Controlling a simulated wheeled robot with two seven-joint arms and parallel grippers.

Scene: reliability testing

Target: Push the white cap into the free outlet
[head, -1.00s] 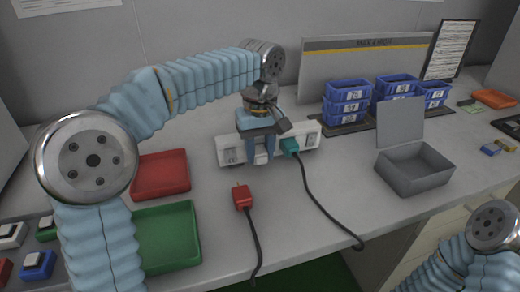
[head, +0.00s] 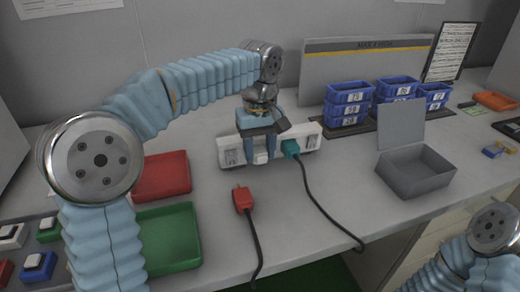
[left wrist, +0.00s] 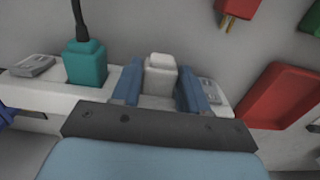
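The white power strip (head: 312,131) lies on the table, with a teal plug (head: 290,148) in it. The white cap (head: 260,158) is at the strip's middle, left of the teal plug. It also shows in the left wrist view (left wrist: 160,75), standing up between my fingers. How deep it sits in the outlet is hidden. My left gripper (head: 260,153) points down at the strip, its blue fingers spread on either side of the cap. In the left wrist view, the fingers (left wrist: 158,88) look slightly apart from the cap. My right gripper is out of view.
A red plug (head: 243,199) with a black cord lies in front of the strip. Red (head: 165,174) and green (head: 168,238) trays lie to the left. A grey open box (head: 415,172) and blue bins (head: 347,103) stand to the right.

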